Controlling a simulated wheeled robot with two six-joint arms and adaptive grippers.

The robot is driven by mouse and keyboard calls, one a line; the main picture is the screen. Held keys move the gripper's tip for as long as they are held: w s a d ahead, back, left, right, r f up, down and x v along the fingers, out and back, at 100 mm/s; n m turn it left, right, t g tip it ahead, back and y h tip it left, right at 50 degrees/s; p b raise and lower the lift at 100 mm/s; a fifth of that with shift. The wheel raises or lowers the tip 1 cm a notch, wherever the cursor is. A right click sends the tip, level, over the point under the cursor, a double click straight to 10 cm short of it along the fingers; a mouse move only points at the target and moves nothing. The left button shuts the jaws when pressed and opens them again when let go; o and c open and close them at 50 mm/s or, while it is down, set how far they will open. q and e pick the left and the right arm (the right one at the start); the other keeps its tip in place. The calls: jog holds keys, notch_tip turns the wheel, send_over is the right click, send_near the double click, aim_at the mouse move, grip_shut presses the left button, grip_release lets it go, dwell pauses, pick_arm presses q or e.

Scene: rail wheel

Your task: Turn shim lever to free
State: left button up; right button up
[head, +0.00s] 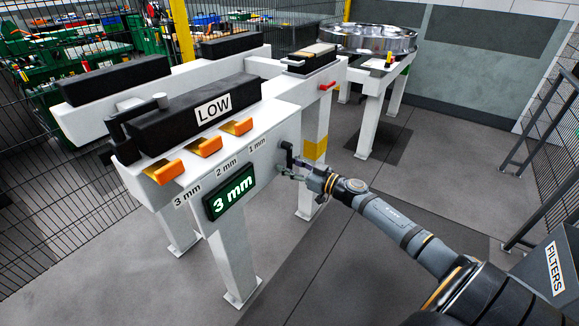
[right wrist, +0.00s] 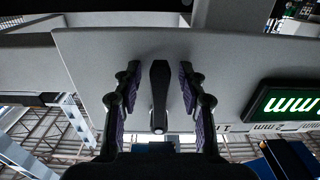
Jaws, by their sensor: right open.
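The shim lever (head: 287,152) is a small black handle on the front face of the white rail stand (head: 262,150), right of the 1 mm label. In the right wrist view the black lever (right wrist: 159,95) lies lengthwise between my two fingers. My right gripper (head: 288,170) is at the lever and open. In the right wrist view its purple-padded fingers (right wrist: 159,78) stand either side of the lever, with a visible gap on each side. A dark display (head: 228,193) reads 3 mm in green. My left gripper is out of view.
Three orange tabs (head: 203,146) stick out along the stand above labels 3 mm, 2 mm and 1 mm. A black block (head: 190,115) marked LOW sits on top. A shiny wheel (head: 365,38) rests behind. Grey floor (head: 330,270) is open ahead.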

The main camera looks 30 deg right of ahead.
grip_shut()
